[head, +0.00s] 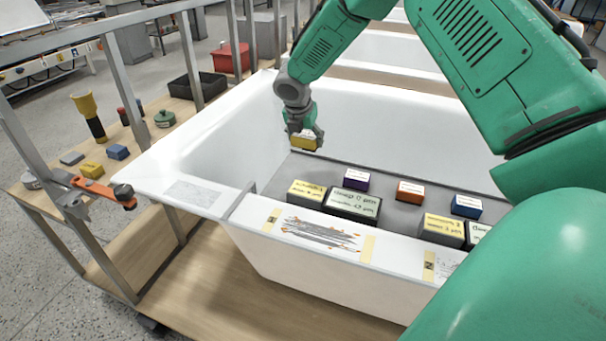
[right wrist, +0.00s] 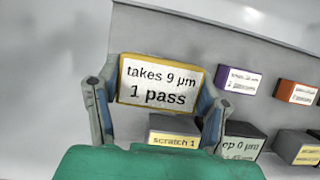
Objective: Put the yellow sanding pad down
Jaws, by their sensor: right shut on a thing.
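My right gripper (head: 303,132) is shut on a yellow sanding pad (head: 303,143). It holds the pad inside the white bathtub shell (head: 225,120), above the far left part of the grey strip (head: 300,168). In the right wrist view the pad (right wrist: 160,84) sits between both fingers, its white label facing the camera and reading "takes 9 µm 1 pass". Whether its underside touches anything cannot be told. My left gripper is not in view.
On the grey strip stand purple (head: 355,180), orange (head: 410,192) and blue (head: 466,206) pads. The strip's left end looks clear. A metal rail (head: 115,70) and side bench (head: 135,160) lie left.

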